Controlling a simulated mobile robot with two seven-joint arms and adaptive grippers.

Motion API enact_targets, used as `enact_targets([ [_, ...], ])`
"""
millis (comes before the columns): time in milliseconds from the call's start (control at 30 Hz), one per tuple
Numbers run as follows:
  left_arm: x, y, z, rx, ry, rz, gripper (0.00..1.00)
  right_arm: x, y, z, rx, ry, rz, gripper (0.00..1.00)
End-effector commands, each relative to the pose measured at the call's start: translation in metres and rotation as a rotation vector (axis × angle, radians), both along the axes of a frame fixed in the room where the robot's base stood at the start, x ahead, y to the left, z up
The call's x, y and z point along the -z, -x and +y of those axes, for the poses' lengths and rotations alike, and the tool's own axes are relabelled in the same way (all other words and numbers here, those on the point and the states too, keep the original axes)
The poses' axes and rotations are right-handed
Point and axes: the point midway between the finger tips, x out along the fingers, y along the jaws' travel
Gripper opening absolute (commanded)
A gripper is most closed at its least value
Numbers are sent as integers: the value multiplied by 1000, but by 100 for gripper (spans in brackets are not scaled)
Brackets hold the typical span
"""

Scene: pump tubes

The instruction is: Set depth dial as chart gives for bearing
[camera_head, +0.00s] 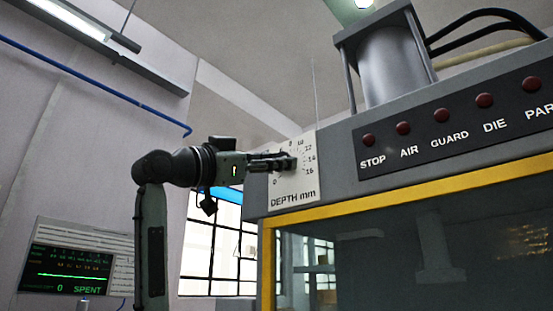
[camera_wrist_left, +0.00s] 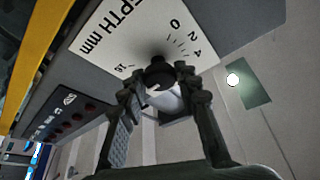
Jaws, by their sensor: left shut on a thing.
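The depth dial's white plate (camera_head: 308,188), marked "DEPTH mm" with numbers from 0 to 16, is on the left end of the grey press housing. It also shows tilted in the left wrist view (camera_wrist_left: 97,45). My left gripper (camera_head: 286,163) reaches the dial from the left and covers part of its scale. In the left wrist view my left gripper (camera_wrist_left: 160,84) has its fingers on both sides of the black dial knob (camera_wrist_left: 158,72), shut on it. A small pale mark shows on the knob; its reading is unclear. My right gripper is out of view.
Several red lamps (camera_head: 403,128) line the press panel, labelled STOP, AIR, GUARD, DIE. A yellow frame (camera_head: 400,193) edges the window below. At lower left, a dark screen (camera_head: 68,270) reads "0 SPENT" before a pale lined board (camera_head: 110,243); its small text is unreadable.

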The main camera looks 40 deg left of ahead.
Motion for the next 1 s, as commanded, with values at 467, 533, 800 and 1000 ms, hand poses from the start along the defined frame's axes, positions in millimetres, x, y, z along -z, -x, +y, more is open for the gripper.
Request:
enact_targets([
  [467,0,0,0,0,-27,-1,3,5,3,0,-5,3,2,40],
  [533,0,0,0,0,-27,-1,3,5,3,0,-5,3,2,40],
  [800,0,0,0,1,-26,-2,52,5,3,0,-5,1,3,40],
  [1000,0,1,0,0,-26,-2,52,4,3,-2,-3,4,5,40],
])
